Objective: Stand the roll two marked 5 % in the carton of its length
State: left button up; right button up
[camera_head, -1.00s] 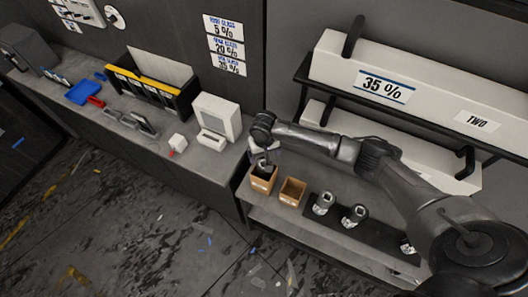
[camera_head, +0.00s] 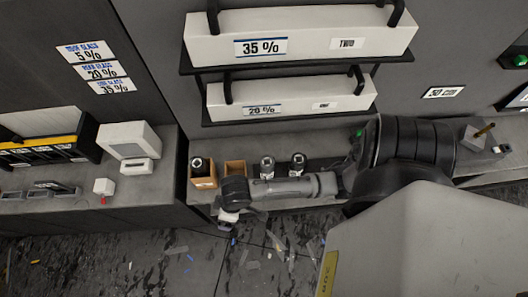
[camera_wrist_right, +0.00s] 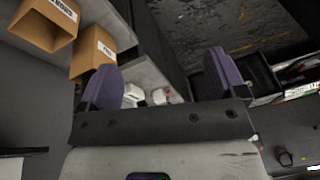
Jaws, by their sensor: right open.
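The left carton (camera_head: 203,183) is brown and open-topped, and a dark roll with a pale end (camera_head: 198,163) stands in it. The right carton (camera_head: 235,168) beside it looks empty. Both cartons show in the right wrist view, the nearer one (camera_wrist_right: 45,28) and the farther one (camera_wrist_right: 96,48), with labels too small to read. Two dark rolls with pale ends stand on the shelf, one (camera_head: 267,168) and another (camera_head: 298,165); their markings are unreadable. My right gripper (camera_head: 228,220) is in front of and below the cartons; its fingers (camera_wrist_right: 161,80) are apart and empty. My left gripper is out of view.
White boxes marked 35 % TWO (camera_head: 305,38) and 20 % (camera_head: 290,100) sit on wall racks above the shelf. A bench with a white device (camera_head: 128,141) and a black rack (camera_head: 48,148) is on the left. Scraps litter the floor (camera_head: 150,255).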

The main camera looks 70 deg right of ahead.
jog(key=s+d+r+h, duration=0.1)
jog(key=s+d+r, duration=0.1)
jog(key=s, duration=0.3)
jog(key=s+d+r+t, duration=0.1)
jog(key=s+d+r, duration=0.1)
jog(key=s, duration=0.3)
jog(key=shift+s+d+r+h, duration=0.3)
jog(key=shift+r+h, duration=0.1)
jog(key=shift+r, duration=0.15)
jog(key=shift+r+p, duration=0.35)
jog(key=shift+p, duration=0.05)
